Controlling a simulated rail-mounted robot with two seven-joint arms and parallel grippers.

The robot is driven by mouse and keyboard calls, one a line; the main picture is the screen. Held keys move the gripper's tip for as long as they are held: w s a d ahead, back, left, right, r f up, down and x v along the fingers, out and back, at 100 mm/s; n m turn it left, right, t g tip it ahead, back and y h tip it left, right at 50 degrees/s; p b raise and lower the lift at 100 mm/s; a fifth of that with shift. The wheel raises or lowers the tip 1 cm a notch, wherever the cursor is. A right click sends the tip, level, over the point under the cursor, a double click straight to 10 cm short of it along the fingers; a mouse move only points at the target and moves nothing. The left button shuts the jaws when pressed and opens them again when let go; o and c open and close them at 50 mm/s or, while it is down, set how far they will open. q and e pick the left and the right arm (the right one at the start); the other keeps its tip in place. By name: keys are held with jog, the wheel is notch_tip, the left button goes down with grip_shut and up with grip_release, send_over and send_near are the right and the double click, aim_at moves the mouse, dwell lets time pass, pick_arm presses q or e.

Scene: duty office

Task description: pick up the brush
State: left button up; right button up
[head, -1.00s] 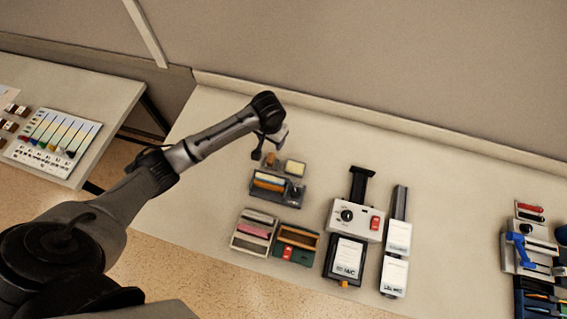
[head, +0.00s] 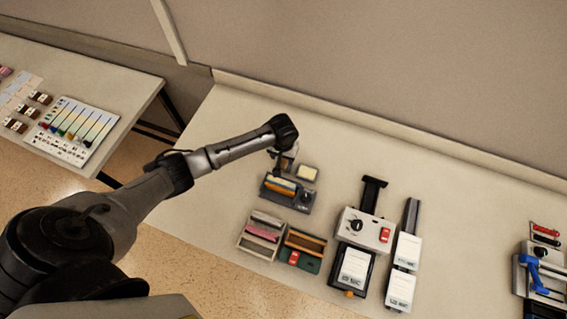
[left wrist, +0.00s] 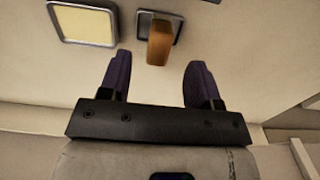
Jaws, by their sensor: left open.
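An orange-brown block-like piece, which looks like the brush (left wrist: 160,40), stands on a small dark-rimmed tray (left wrist: 176,22) in the left wrist view. Its bristles cannot be made out. In the head view the gripper mostly hides it. My left gripper (left wrist: 158,72) is open, with its two dark fingers pointing toward the brush. The brush shows beyond and between the fingertips, and no contact is visible. In the head view my left gripper (head: 282,158) hangs over the bench behind the dark organiser. My right gripper is not in view.
A pale yellow pad in a dark frame (left wrist: 84,22) lies left of the brush. In the head view the dark organiser (head: 305,203) stands just in front, with small trays (head: 262,236) and a grey device (head: 350,222) nearer. The bench's back right is clear.

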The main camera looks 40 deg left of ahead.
aim_at(284, 161)
pick_arm(q)
jog(key=shift+w+f, duration=0.1)
jog(key=shift+f, duration=2.6)
jog(key=c, duration=1.1)
jog(key=shift+o, duration=0.2)
jog(key=shift+r, duration=0.55)
jog(key=r, duration=0.2)
jog(key=d+r, duration=0.1)
jog(key=shift+s+r, duration=0.3)
jog(key=shift+r, duration=0.1)
jog(key=s+d+r, duration=0.1)
jog(key=d+r, duration=0.1)
jog(key=d, duration=0.1)
jog(key=s+d+r, duration=0.2)
jog(key=d, duration=0.1)
jog(key=s+d+r, duration=0.2)
jog(key=d, duration=0.1)
jog(key=shift+d, duration=0.1)
